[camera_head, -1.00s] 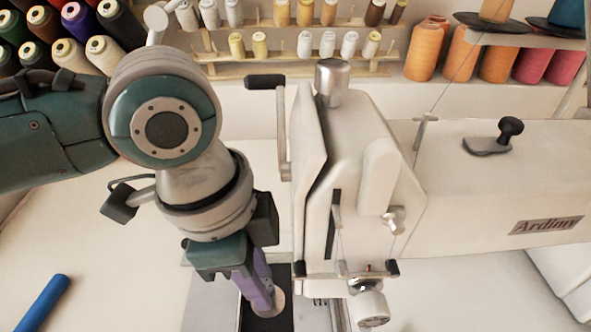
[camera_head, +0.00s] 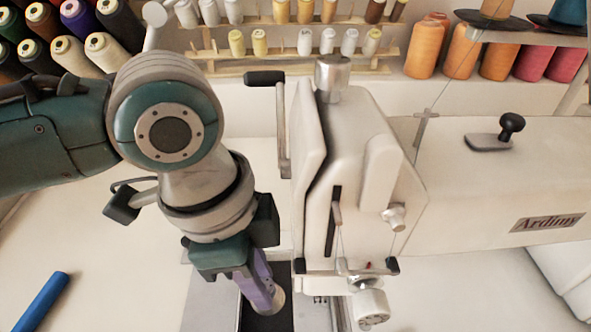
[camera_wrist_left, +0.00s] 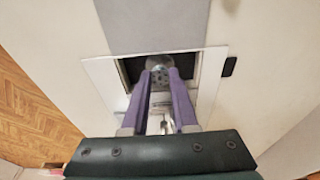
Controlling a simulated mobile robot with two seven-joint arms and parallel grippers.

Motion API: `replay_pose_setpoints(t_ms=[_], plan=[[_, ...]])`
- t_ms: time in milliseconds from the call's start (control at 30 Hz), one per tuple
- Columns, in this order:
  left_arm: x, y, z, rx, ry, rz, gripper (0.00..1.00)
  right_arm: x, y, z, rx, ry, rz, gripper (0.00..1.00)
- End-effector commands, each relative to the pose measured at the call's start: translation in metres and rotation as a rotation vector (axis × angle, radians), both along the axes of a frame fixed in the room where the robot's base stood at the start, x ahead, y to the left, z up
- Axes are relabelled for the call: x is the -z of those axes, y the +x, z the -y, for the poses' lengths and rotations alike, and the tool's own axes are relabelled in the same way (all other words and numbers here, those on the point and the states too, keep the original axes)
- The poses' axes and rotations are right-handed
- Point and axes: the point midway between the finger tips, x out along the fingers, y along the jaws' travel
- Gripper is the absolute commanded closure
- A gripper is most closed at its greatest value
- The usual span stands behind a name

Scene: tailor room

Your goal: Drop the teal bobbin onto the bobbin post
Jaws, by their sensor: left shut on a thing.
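My left gripper (camera_head: 265,301) points down beside the needle end of the sewing machine (camera_head: 350,185), its purple fingers closed on a small pale disc-shaped bobbin (camera_head: 279,298). In the left wrist view the fingertips (camera_wrist_left: 160,75) pinch this bobbin (camera_wrist_left: 158,64), which shows a greyish face with small holes. Its teal colour cannot be made out. It is over the dark opening (camera_wrist_left: 127,70) in the machine bed. The bobbin post cannot be made out; the gripper and bobbin cover part of the opening. My right gripper is not in view.
The machine head stands close to the right of my left gripper. A blue cylinder (camera_head: 41,301) lies on the pale table at the lower left. Thread racks (camera_head: 290,70) with several spools line the back. The table left of the gripper is mostly clear.

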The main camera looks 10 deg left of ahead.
Motion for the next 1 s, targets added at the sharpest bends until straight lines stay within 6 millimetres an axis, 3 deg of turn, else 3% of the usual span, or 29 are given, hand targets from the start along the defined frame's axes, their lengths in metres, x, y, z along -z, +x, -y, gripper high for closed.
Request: replay_pose_setpoints(t_ms=[1000], plan=[[0.011,0.000,0.000,0.001,0.000,-0.001,1.00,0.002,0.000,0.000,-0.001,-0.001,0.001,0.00]])
